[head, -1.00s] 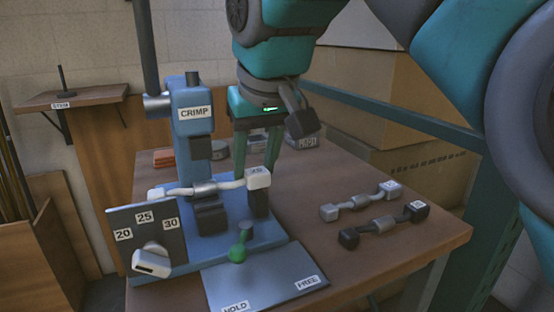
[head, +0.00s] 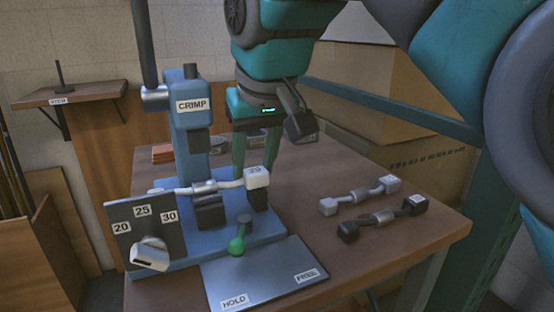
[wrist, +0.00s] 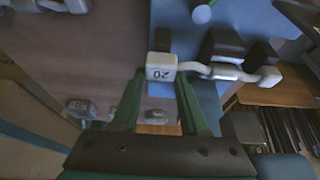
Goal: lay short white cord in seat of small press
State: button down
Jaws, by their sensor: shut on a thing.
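The short white cord (head: 232,184) has a grey sleeve in its middle and a white end block marked 20. My gripper (head: 257,172) is shut on that end block, which also shows between the fingers in the wrist view (wrist: 160,69). The small press (head: 190,130) is blue, with a CRIMP label and a dark ram. The cord lies level across the press, its sleeve just over the dark seat block (head: 209,215) below the ram. I cannot tell whether it touches the seat. Its far left end is partly hidden by the dial panel.
A dial panel (head: 143,222) marked 20, 25 and 30 stands at the front left. Another white cord (head: 358,197) and a dark-ended cord (head: 383,217) lie on the table's right.

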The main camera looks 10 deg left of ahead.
jog(key=shift+c, duration=1.7)
grip_release()
jog(key=shift+f, duration=0.1)
jog(key=p+v, duration=0.1)
jog(key=v, duration=0.7)
